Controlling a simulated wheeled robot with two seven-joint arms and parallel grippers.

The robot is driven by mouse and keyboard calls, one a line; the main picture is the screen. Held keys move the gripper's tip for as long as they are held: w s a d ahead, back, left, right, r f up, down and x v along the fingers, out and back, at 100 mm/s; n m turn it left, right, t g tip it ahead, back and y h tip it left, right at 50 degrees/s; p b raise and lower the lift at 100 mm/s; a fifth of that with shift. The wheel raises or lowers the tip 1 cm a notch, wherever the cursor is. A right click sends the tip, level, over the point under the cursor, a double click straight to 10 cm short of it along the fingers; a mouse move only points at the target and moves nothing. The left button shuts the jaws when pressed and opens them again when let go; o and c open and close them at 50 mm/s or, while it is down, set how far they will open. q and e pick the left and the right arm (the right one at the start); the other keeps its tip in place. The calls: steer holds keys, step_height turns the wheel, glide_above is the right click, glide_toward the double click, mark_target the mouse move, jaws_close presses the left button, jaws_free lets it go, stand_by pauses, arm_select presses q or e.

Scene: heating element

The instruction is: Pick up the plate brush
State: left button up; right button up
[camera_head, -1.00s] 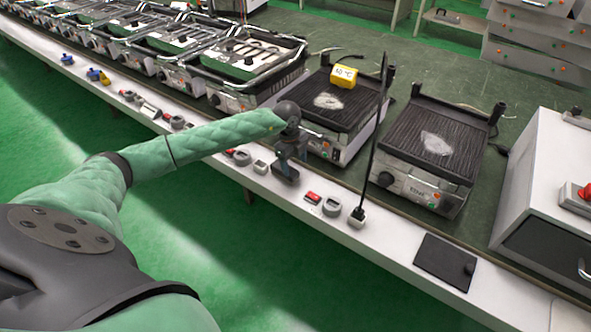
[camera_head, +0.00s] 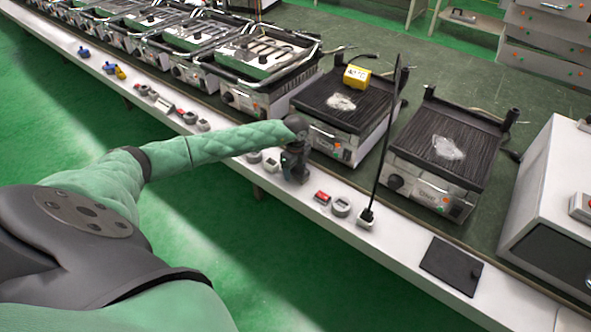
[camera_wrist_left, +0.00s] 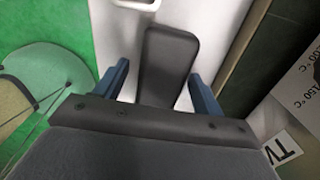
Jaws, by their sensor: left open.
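My left gripper (camera_head: 296,174) reaches down over the white front ledge, before the middle grill. In the left wrist view its two blue fingers (camera_wrist_left: 158,80) are apart. A dark grey, smooth block with rounded corners (camera_wrist_left: 170,50) lies between them on the white surface, with a gap on each side. It looks like the plate brush, but only this part shows and the gripper body hides its near end. In the head view the gripper covers it. My right gripper is not in view.
A black flat pad (camera_head: 451,265) lies further right. Grills (camera_head: 452,160) line the bench behind.

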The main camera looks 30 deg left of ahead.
arm_select(q)
steer(key=shift+c, duration=1.1)
steer(key=c, duration=0.9)
